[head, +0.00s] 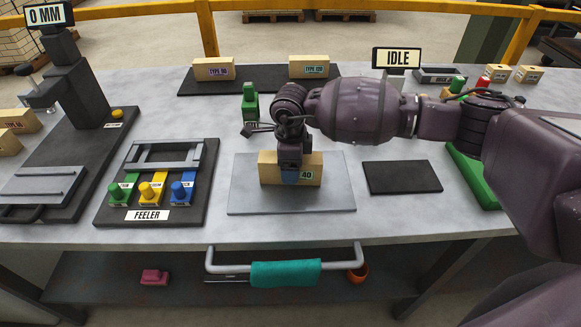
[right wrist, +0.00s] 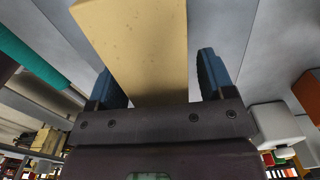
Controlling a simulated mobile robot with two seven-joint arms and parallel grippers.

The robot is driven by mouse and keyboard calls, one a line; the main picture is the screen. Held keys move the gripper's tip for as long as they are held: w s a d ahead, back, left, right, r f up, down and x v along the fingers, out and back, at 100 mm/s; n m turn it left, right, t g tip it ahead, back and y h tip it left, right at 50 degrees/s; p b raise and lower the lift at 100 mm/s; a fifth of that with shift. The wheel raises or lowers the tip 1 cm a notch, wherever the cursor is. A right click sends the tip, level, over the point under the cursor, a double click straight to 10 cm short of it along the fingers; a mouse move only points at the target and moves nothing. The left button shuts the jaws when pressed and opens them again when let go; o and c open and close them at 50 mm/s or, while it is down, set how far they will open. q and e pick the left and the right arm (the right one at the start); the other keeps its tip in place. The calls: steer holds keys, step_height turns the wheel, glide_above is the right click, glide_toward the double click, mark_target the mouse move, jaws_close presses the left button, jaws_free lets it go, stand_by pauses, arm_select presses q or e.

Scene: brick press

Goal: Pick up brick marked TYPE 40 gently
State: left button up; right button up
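The tan brick (head: 268,170) lies on the light grey plate (head: 330,198) at the bench's middle. Its front label is partly covered by a blue finger, and only "40" shows. My right gripper (head: 290,172) points down over the brick, with one finger in front of its face. In the right wrist view the brick (right wrist: 140,45) lies between the two blue fingers of my right gripper (right wrist: 165,85). A gap shows between the brick and the right-hand finger, so the gripper looks open. My left gripper is in neither view.
Bricks marked TYPE 90 (head: 214,69) and TYPE 120 (head: 309,67) stand on a dark mat behind. A feeler block (head: 150,190) and a gauge (head: 75,90) reading 0 MM are left. An IDLE sign (head: 397,58) stands behind my arm. A dark pad (head: 402,177) is clear.

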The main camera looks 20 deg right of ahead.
steer(key=c, duration=0.9)
steer(key=shift+o, duration=0.2)
steer(key=shift+r, duration=0.1)
steer(key=shift+r, duration=0.1)
